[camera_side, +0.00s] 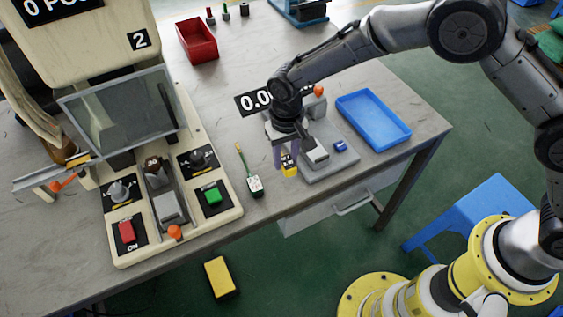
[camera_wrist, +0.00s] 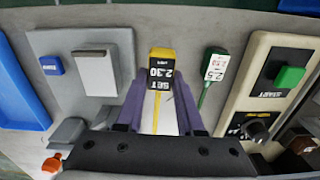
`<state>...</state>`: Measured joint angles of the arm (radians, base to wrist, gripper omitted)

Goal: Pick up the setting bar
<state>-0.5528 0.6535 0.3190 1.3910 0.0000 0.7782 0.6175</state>
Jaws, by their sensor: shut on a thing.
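The setting bar (camera_side: 289,166) is a yellow piece with a black face. In the wrist view the setting bar (camera_wrist: 161,68) reads "SET 2.30", and its thin yellow stem runs back between my fingers. My gripper (camera_side: 281,158) points down at the left edge of the grey gauge block, with purple fingers. In the wrist view my gripper (camera_wrist: 160,108) has one finger on each side of the stem and is shut on the bar. The exact contact is hard to see.
A green-stemmed tag (camera_side: 254,184) lies left of the bar. The grey gauge block (camera_side: 335,165) with a small blue button (camera_side: 341,146) is close on the right. A blue tray (camera_side: 374,118) lies beyond it. The moulding machine (camera_side: 225,208) stands left, with a red bin (camera_side: 197,40) behind.

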